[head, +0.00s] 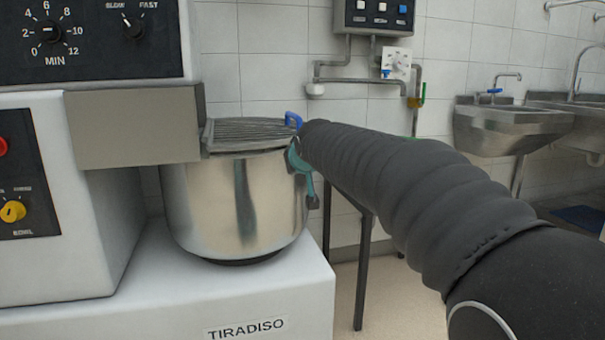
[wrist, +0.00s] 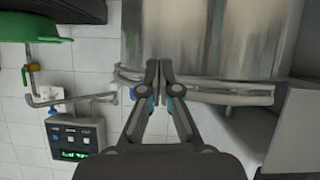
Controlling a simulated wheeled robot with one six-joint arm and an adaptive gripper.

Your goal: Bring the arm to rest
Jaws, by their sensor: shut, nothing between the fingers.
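My gripper (wrist: 162,72) shows in the wrist view with its two dark fingers together and nothing between them. Its fingertips overlap the steel mixer bowl (wrist: 220,35) in that picture; whether they touch it I cannot tell. In the head view my arm, in a dark ribbed sleeve, reaches from the lower right to the right side of the bowl (head: 230,205). The sleeve's end hides most of the gripper there. A teal part and a dark tip show beside the bowl's right wall.
The mixer (head: 75,200) stands at left, with a wire guard (head: 250,133) over the bowl. A wall control box (head: 376,15) and pipes are behind. Steel sinks (head: 505,128) are at right. A dark-legged stand (head: 362,270) is partly hidden behind my arm.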

